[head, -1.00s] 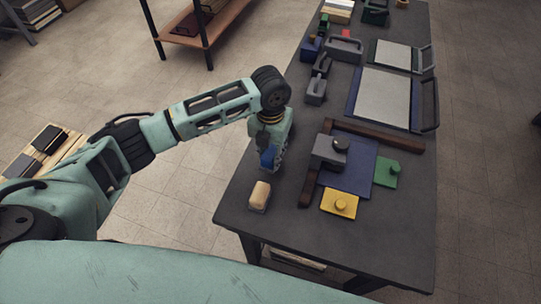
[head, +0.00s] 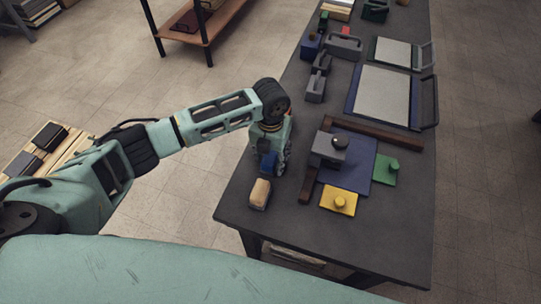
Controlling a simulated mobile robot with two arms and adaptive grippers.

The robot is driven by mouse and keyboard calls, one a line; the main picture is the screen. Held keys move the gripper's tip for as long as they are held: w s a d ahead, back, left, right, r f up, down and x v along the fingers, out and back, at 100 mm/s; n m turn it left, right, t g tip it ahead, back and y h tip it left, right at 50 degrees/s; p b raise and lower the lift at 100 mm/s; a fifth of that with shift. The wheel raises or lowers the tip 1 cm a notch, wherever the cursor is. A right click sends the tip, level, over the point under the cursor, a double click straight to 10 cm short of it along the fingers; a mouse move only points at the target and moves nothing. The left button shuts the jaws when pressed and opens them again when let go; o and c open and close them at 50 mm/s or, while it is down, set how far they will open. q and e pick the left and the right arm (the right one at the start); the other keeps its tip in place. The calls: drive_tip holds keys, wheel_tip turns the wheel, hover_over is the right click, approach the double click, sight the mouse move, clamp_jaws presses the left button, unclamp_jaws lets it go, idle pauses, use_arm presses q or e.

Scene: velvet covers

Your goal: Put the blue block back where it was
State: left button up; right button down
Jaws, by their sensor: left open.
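The blue block (head: 267,161) is at the left edge of the dark table, partly hidden by my left gripper (head: 275,171). My left gripper points down at it and is open, with its fingers close around or beside the block. Whether they touch it I cannot tell. A blue mat (head: 361,174) lies to the right inside a dark brown L-shaped strip (head: 375,134). A grey block with a dark knob (head: 326,147) sits on the mat's left part. My right gripper is not in view.
A tan block (head: 260,193) stands just in front of the gripper. A yellow knobbed piece (head: 338,200) and a green knobbed piece (head: 384,170) lie at the mat's edges. Grey handled blocks (head: 316,88) and a framed panel (head: 384,97) are farther back. The table's front is clear.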

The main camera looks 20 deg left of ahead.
sight(271, 156)
use_arm(q)
drive_tip(key=shift+r, duration=0.5)
wheel_tip(271, 156, up, 11)
drive_tip(key=b, duration=0.2)
drive_tip(key=shift+r, duration=0.15)
